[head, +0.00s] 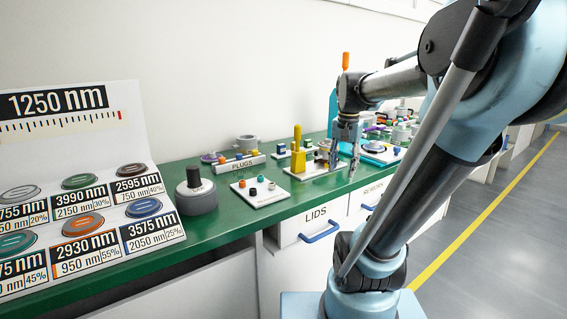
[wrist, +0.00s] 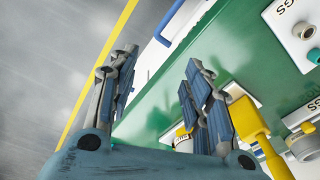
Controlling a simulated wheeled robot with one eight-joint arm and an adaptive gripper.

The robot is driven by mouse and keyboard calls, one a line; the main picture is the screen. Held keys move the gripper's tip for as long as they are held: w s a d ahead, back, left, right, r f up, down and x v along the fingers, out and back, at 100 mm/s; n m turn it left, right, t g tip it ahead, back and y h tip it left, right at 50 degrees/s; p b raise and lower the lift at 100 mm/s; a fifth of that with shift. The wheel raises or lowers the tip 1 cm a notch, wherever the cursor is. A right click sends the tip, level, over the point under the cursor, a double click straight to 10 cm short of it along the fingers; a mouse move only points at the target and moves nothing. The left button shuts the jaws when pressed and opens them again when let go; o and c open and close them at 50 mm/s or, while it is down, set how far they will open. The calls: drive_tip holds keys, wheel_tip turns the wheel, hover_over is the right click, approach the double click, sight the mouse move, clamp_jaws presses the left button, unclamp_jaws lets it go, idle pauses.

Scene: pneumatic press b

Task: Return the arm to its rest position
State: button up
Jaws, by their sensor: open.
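My gripper (head: 345,150) hangs from the end of my arm over the front part of the green bench in the head view. In the wrist view my gripper (wrist: 155,92) shows two fingers spread well apart, with nothing between them. Below the gap lie the green bench top (wrist: 150,110) and its white front edge. A yellow lever (head: 299,150) stands upright just left of the gripper in the head view. The yellow lever (wrist: 248,122) also shows close beside the right finger in the wrist view.
A white board with small plugs (head: 259,192), a grey cylinder with a black knob (head: 196,192) and a chart panel (head: 70,150) stand on the bench (head: 225,215). Drawers with a blue handle (head: 321,232) are below. The floor (head: 500,235) right of the bench is clear.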

drive_tip(key=s+f+n, duration=0.6)
drive_tip(key=s+f, duration=0.8)
drive_tip(key=f, duration=0.2)
drive_tip(key=shift+f+t, duration=0.15)
drive_tip(key=shift+t, duration=0.25)
drive_tip(key=shift+a, duration=0.1)
